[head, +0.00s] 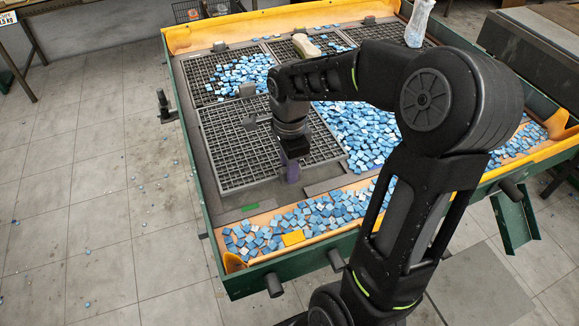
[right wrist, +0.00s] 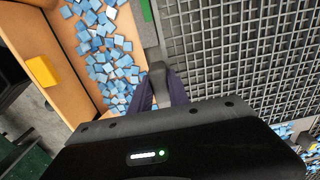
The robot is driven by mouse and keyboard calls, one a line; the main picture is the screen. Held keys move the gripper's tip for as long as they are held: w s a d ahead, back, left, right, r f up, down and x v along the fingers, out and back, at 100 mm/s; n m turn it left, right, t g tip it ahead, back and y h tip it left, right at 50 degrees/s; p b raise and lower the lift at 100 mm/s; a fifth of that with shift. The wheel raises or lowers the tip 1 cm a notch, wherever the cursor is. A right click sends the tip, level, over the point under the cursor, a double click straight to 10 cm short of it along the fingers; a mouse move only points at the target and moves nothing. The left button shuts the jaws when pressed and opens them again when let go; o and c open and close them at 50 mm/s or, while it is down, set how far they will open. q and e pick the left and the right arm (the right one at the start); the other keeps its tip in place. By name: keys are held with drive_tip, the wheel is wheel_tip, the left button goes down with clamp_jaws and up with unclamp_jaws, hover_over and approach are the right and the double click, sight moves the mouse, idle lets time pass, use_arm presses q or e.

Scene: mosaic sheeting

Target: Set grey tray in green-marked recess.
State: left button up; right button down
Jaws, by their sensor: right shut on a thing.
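The grey tray (head: 235,150) is a square grid that looks empty of tiles. It lies over the front-left part of the green-framed table, and the wrist view shows its grid (right wrist: 240,50) at the right. A green mark (head: 250,207) is on the rim just in front of the tray, and it also shows in the wrist view (right wrist: 146,10). My right gripper (head: 292,173) is at the tray's front edge, its dark purple fingers shut on a grey tab (right wrist: 155,65) there. I cannot tell whether the tray rests fully in the recess or sits slightly above it. My left gripper is out of view.
Blue tiles fill the front trough (head: 300,215), with a yellow block (head: 293,238) among them. More tiles lie on the back-left grid (head: 240,75) and in a heap (head: 355,130) to the right. My right arm hides part of the table.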

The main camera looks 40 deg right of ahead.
drive_tip(key=shift+f+b, duration=0.7)
drive_tip(key=shift+f, duration=0.7)
drive_tip(key=shift+f+b, duration=0.85)
drive_tip(key=shift+b, duration=0.05)
drive_tip(key=shift+f+b, duration=0.95)
drive_tip(key=shift+f, duration=0.2)
drive_tip(key=c, duration=1.2)
unclamp_jaws()
drive_tip(key=shift+o, duration=0.2)
wheel_tip(320, 180, up, 8)
drive_tip(key=shift+f, duration=0.1)
